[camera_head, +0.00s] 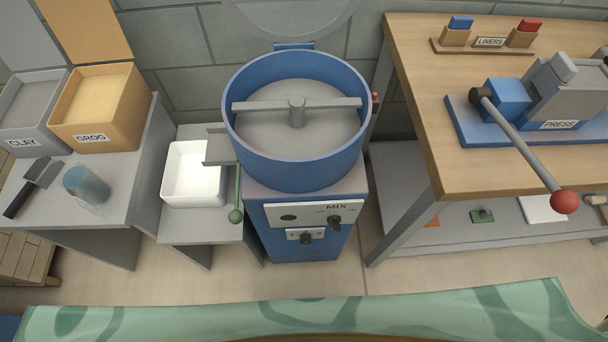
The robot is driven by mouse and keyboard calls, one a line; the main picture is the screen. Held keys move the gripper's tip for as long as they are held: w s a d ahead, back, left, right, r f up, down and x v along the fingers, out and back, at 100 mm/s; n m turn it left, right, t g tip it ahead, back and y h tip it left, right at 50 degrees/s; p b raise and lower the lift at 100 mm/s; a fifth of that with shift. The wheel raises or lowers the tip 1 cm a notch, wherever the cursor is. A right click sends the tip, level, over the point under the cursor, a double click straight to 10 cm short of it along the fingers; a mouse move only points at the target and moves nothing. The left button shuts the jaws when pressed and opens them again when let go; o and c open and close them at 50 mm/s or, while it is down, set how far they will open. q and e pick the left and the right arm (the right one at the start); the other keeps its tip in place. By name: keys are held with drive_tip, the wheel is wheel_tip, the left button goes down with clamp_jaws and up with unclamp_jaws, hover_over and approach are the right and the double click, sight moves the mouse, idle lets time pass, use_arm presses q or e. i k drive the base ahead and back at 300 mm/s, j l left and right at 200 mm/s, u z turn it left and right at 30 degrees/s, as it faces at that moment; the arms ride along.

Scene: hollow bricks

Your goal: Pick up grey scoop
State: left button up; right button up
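A flat, dark grey scoop or trowel (43,173) with a black handle lies on the grey table (108,215) at the far left. It lies at a slant, its handle towards the lower left, in front of the clay bin. A blue-grey cup (86,186) stands just to its right, apart from it. I cannot tell for certain whether the flat tool is the named scoop. Neither of my grippers shows in the head view.
A CLAY bin (20,142) and a GROG bin (92,142) stand behind the tool. A white tub (194,190) sits on a lower stand. A blue mixer (305,180) stands mid-view. A wooden bench (425,95) with a press (560,95) is at right.

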sight(41, 174)
drive_tip(key=u, duration=1.85)
drive_tip(key=k+z, duration=0.1)
drive_tip(key=z, duration=1.75)
drive_tip(key=u, duration=1.85)
